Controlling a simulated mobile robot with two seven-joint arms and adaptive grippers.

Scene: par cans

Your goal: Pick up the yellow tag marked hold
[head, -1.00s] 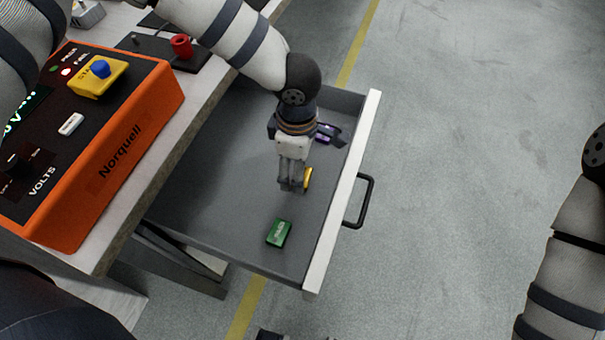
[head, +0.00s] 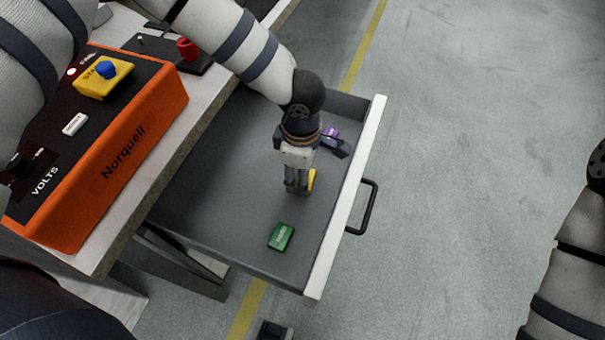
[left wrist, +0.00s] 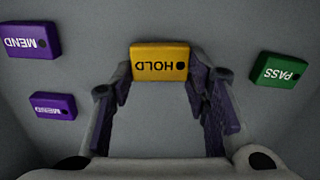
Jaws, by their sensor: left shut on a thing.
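The yellow tag, marked HOLD, shows upside down between my fingertips in the left wrist view (left wrist: 160,67). In the head view a yellow part of it (head: 311,180) shows beside the fingers. My left gripper (head: 298,188) points down into the open grey drawer (head: 215,185) and is shut on the yellow tag. Its fingers (left wrist: 160,75) are on both sides of the tag. Whether the tag touches the drawer floor is hard to tell. My right gripper is not seen; only part of the right arm shows at the right edge.
A green PASS tag (head: 281,236) lies nearer the drawer's front corner. Two purple MEND tags (left wrist: 28,42) (left wrist: 53,106) lie on the other side. The white drawer front (head: 346,200) has a black handle (head: 370,207). An orange Norquell box (head: 125,155) stands on the bench.

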